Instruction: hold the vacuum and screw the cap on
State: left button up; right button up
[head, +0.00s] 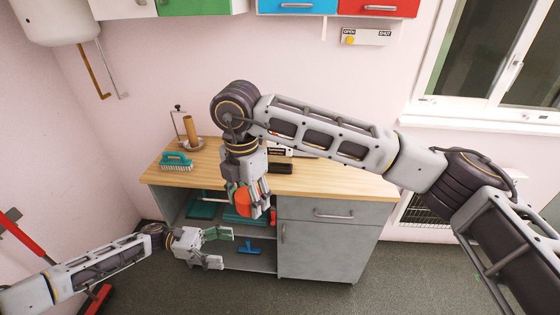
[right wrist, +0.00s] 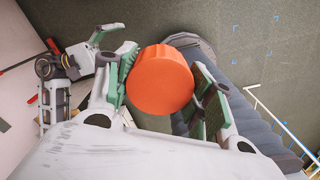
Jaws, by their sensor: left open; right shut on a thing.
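An orange round cap (head: 243,200) is held between the fingers of my right gripper (head: 249,200), in front of the cabinet's open shelves. In the right wrist view the cap (right wrist: 160,80) sits between the green-padded fingers, its flat round face towards the camera. My left gripper (head: 220,247) is open and empty, lower and to the left of the right one. It also shows in the right wrist view (right wrist: 105,42), apart from the cap. I cannot make out a vacuum for certain. A red and dark long-handled thing (head: 28,233) leans at the far left, partly hidden by my left arm.
The wooden worktop (head: 335,182) carries a teal brush (head: 177,161), a brown roll on a stand (head: 190,130) and a black block (head: 281,168). The shelves below hold a blue squeegee (head: 249,247) and a green dustpan (head: 202,209). The floor in front is clear.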

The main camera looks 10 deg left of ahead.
aim_at(279, 156)
jog(key=i, duration=1.5)
